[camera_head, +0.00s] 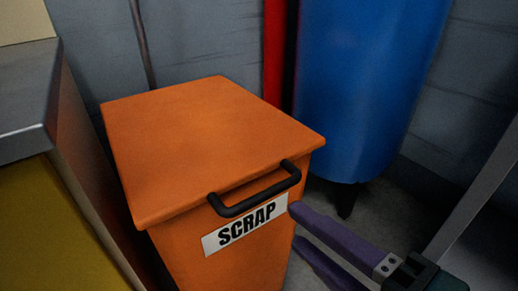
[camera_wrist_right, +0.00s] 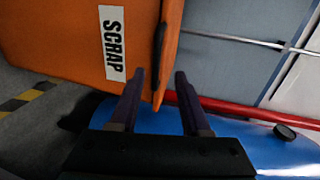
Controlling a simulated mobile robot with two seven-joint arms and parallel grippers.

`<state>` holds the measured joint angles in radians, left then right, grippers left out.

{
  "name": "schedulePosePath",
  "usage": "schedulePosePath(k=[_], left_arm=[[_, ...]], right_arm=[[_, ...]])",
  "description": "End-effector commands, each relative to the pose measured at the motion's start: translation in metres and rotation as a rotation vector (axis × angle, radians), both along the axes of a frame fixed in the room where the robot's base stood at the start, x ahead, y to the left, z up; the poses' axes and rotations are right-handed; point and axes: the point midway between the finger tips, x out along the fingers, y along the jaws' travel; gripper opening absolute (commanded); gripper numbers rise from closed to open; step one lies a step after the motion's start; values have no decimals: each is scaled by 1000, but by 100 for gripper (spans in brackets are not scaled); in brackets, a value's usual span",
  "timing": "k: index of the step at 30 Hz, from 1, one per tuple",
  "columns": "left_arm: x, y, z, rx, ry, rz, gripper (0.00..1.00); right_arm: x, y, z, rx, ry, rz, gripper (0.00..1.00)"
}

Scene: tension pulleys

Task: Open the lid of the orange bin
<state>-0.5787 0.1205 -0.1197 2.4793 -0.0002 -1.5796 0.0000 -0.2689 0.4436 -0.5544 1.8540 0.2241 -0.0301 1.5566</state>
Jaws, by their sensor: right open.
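The orange bin (camera_head: 230,265) stands in the middle of the head view with its lid (camera_head: 205,140) lying flat and closed on top. A black bar handle (camera_head: 255,192) sits on the lid's front edge, above a white SCRAP label (camera_head: 240,229). My right gripper (camera_head: 292,225) is open and empty, with its purple fingers just right of the label and below the handle's right end. In the right wrist view, the open fingers (camera_wrist_right: 158,75) are near the lid edge and the dark handle (camera_wrist_right: 160,50) shows between them, apparently not gripped. My left gripper is not in view.
A blue tank (camera_head: 365,85) on dark legs stands behind and right of the bin, with a red pipe (camera_head: 275,50) beside it. A grey-topped cabinet (camera_head: 30,95) is close on the left. A grey wall (camera_head: 205,40) is behind. Some floor is free at right.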

Motion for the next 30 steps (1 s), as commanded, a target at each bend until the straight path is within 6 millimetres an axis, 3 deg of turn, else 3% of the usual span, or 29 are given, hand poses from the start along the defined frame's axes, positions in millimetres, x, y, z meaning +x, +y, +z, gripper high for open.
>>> schedulePosePath(k=[5, 18, 30], left_arm=[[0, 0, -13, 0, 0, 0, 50], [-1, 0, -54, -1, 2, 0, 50], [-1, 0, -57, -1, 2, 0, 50]], right_arm=[[9, 6, -8, 16, -2, 0, 47], [69, 50, -24, 14, -2, 0, 47], [79, 58, -23, 11, 1, 0, 47]])
